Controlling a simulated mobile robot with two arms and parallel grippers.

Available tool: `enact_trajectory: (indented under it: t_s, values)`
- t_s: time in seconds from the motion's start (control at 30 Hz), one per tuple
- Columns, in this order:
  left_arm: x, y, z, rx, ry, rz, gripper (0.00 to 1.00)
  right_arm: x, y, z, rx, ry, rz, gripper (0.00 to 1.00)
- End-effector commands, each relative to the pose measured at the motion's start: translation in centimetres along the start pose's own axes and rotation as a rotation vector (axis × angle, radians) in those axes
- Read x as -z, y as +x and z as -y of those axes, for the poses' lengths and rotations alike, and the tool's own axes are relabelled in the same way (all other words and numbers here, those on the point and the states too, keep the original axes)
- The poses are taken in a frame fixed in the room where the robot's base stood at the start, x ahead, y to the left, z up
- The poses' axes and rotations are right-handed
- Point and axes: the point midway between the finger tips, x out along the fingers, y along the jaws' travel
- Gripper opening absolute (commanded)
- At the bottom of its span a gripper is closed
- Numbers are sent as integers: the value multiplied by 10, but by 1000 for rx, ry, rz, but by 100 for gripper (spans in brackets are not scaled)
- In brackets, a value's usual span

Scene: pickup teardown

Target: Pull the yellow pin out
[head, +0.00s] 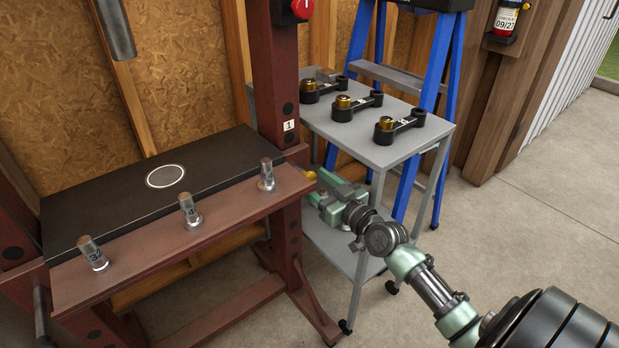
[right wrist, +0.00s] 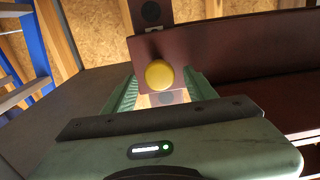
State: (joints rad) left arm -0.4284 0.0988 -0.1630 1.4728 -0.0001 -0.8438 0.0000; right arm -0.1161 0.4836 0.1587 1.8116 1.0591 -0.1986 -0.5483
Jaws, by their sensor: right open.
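The yellow pin (head: 309,175) shows as a small yellow spot at the right end of the press's dark red beam, next to the post. In the right wrist view its round yellow knob (right wrist: 159,75) faces me in front of the beam. My right gripper (head: 322,187) is open, with its fingers pointing at the pin. In the right wrist view the green fingers (right wrist: 160,84) stand apart to the left and right of the knob. I cannot tell whether they touch it. The pin's shaft is hidden. My left gripper is not in view.
A dark red press frame (head: 276,75) carries a black plate (head: 110,187) and several numbered metal pieces on its front ledge. Right of it, a grey cart (head: 384,158) holds three black arms with brass-coloured parts. A blue ladder (head: 442,80) stands behind the cart. Concrete floor is clear at right.

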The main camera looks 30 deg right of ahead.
Motion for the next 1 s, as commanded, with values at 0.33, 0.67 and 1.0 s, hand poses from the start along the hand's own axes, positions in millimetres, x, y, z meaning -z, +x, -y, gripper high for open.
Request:
enact_trajectory:
  t_s: [0.33, 0.67, 1.0]
  values:
    - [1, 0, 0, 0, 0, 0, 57, -1, 24, 0, 0, 0, 1, 56]
    - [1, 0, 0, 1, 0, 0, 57, -1, 23, 0, -1, 0, 1, 12]
    - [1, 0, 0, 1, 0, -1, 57, -1, 23, 0, -1, 0, 1, 0]
